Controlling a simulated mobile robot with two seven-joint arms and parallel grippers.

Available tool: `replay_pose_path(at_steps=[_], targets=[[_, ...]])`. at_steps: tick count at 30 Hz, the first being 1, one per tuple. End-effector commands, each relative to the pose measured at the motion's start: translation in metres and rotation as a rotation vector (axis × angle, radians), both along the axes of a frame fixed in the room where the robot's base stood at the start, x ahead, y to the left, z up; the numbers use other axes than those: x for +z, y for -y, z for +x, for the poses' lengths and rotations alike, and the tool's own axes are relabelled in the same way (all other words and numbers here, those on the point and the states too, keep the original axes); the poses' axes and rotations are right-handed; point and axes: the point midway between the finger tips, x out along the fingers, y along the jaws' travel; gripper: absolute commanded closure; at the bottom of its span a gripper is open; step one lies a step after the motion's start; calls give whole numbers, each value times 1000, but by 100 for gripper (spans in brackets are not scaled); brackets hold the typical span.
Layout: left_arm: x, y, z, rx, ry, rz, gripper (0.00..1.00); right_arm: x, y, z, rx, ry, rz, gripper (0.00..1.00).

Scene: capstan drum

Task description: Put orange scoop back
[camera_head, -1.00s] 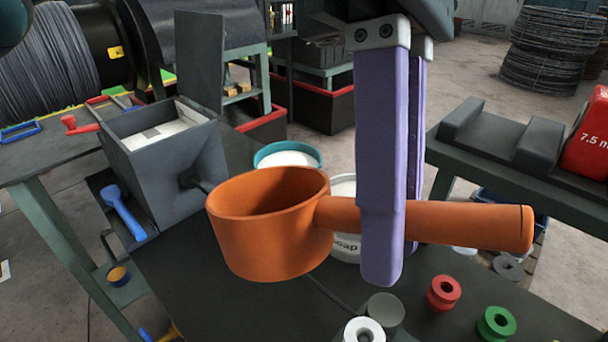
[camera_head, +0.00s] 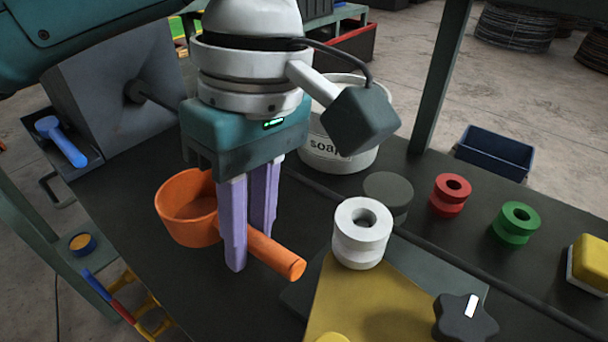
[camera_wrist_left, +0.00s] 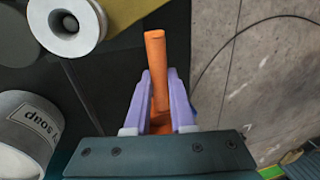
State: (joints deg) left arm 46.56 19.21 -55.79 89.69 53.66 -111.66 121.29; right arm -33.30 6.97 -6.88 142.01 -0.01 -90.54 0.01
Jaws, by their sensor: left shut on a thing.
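The orange scoop (camera_head: 188,212) has a round cup on the left and a thick handle pointing to the lower right. My left gripper (camera_head: 246,258) points down, with its purple fingers shut on the scoop's handle close to the cup. I cannot tell whether the scoop touches the dark bench top. In the left wrist view the handle (camera_wrist_left: 155,70) stands out between the fingertips (camera_wrist_left: 158,85), and the cup is mostly hidden. My right gripper is not in view.
A white soap tub (camera_head: 345,140) stands behind my left gripper. A white spool (camera_head: 362,235) is on a yellow plate to the right, with red (camera_head: 450,196) and green (camera_head: 516,224) spools beyond.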

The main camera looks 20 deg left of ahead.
Motion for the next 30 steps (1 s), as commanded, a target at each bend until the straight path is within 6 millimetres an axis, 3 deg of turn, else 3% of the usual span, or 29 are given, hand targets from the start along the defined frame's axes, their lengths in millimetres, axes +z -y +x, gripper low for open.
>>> replay_pose_path(at_steps=[15, 25, 26, 30], targets=[[-65, -1, 0, 1, 0, 1, 100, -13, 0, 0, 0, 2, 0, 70], [-67, 0, 0, 1, 1, 1, 100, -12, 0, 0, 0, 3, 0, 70], [-67, 0, 0, 1, 2, 0, 76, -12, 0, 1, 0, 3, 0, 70], [-67, 0, 0, 1, 2, 0, 60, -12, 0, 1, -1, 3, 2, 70]])
